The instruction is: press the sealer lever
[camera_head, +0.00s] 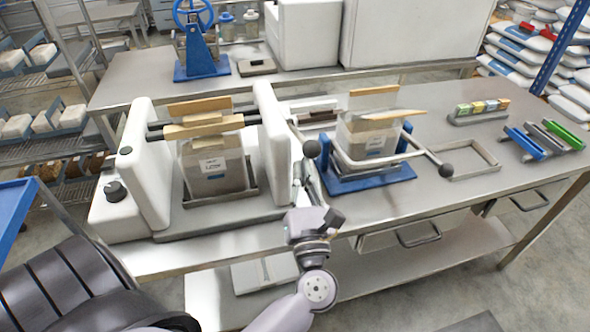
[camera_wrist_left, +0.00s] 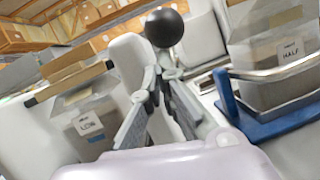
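The sealer (camera_head: 273,139) is a white two-post machine with dark bars across it, at the left of the front bench. A boxy bag (camera_head: 213,165) with a white label stands between its posts. The sealer lever ends in a black ball knob (camera_head: 311,149) by the right post; the knob also shows at the top middle of the left wrist view (camera_wrist_left: 165,28). My left gripper (camera_head: 308,182) is just in front of and below the knob. In the left wrist view its fingers (camera_wrist_left: 157,100) are spread, with the knob beyond them. Contact with the lever cannot be told. My right gripper is not in view.
Right of the lever, a blue-based stand (camera_head: 370,178) holds another bag (camera_head: 368,138) inside a metal bar frame with a black knob (camera_head: 446,170). A blue press (camera_head: 200,50) stands on the back bench.

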